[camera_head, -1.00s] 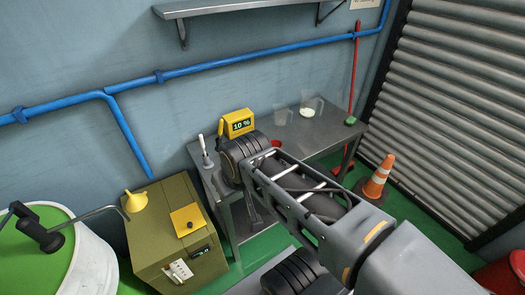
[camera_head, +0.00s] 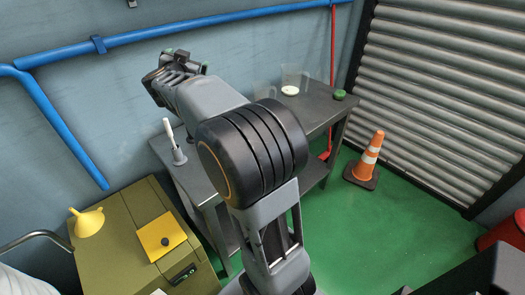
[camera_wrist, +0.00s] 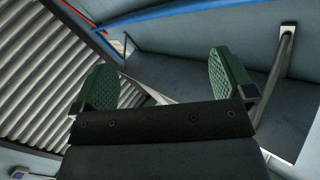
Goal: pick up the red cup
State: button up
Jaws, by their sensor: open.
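No red cup can be made out in either view now. The part of the metal table (camera_head: 325,108) behind my arm is hidden. My gripper (camera_head: 186,60) is raised at the upper left of the head view, in front of the blue-grey wall and above the table. In the wrist view my gripper (camera_wrist: 165,80) shows two green pads set wide apart, with nothing between them.
Clear jugs (camera_head: 293,82) and a green item (camera_head: 340,94) stand at the table's right. A white-handled tool (camera_head: 173,142) stands at its left. An olive cabinet (camera_head: 115,235) bears a yellow funnel (camera_head: 87,221). A traffic cone (camera_head: 367,158) stands on open green floor.

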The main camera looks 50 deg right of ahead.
jog(key=s+d+f+m+g+b, duration=0.2)
jog(key=d+f+g, duration=0.1)
jog(key=f+g, duration=0.3)
jog(key=s+d+f+m+g+b, duration=0.2)
jog(key=f+m+g+b, duration=0.15)
jog(key=f, duration=0.45)
jog(key=s+d+f+m+g+b, duration=0.2)
jog(key=d+f+g, duration=0.1)
jog(key=f+g, duration=0.3)
jog(key=shift+a+f+b+x, duration=0.15)
jog(key=shift+f+b+x, duration=0.4)
jog(key=shift+x, duration=1.8)
jog(key=shift+a+f+b+x, duration=0.2)
jog(key=shift+b+x, duration=0.7)
jog(key=shift+x, duration=1.5)
jog(key=shift+a+f+b+x, duration=0.15)
jog(key=shift+f+b+x, duration=0.4)
jog(key=shift+x, duration=1.8)
jog(key=shift+r, duration=0.25)
jog(key=c, duration=1)
